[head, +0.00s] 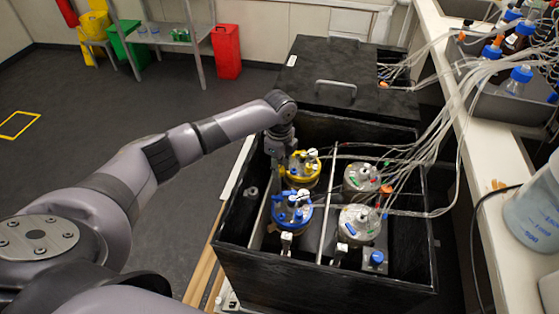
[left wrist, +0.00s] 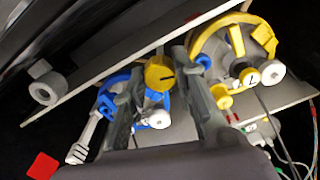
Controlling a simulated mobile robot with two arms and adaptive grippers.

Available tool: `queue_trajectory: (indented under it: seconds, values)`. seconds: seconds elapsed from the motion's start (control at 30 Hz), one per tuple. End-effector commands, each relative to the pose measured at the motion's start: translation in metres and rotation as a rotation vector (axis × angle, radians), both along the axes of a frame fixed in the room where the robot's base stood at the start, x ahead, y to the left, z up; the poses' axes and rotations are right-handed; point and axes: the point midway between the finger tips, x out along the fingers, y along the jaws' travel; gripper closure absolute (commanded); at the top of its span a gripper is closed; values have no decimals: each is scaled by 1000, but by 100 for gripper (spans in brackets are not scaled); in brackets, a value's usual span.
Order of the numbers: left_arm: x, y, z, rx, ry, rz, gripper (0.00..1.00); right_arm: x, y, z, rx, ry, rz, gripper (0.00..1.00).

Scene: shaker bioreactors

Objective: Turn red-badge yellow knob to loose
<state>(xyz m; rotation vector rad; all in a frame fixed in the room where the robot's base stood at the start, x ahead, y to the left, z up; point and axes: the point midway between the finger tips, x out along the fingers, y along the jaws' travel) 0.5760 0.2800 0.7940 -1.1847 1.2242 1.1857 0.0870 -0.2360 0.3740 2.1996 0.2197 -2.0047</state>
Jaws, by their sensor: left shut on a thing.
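In the left wrist view a round yellow knob (left wrist: 159,73) with a short dark line on its face sits between the fingers of my left gripper (left wrist: 162,88), which is shut on it. In the head view my left gripper (head: 279,150) points down at the left inner side of the black box, beside the yellow-ringed vessel; the knob is hidden there. A flat red square (left wrist: 41,166), perhaps a badge, shows at lower left in the wrist view. Its relation to the knob is unclear. My right gripper is not in view.
The black box (head: 325,274) holds a yellow-ringed vessel (head: 303,168), a blue-ringed vessel (head: 291,210) and two pale-topped vessels (head: 360,222). Clear tubes run from them to bottles (head: 517,80) on the right bench. A closed black lid section (head: 338,72) lies behind.

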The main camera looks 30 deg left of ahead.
Motion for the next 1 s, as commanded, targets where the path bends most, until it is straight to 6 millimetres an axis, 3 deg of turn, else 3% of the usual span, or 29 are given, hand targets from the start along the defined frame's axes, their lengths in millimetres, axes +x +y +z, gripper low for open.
queue_trajectory:
  seconds: [0.03, 0.3, 1.0]
  values:
    - [-1, -1, 6, -2, 4, 44, 100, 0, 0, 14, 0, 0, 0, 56]
    - [-1, -1, 5, -2, 3, 301, 100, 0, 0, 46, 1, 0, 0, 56]
    - [-1, -1, 3, -1, 3, 966, 100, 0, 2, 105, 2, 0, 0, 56]
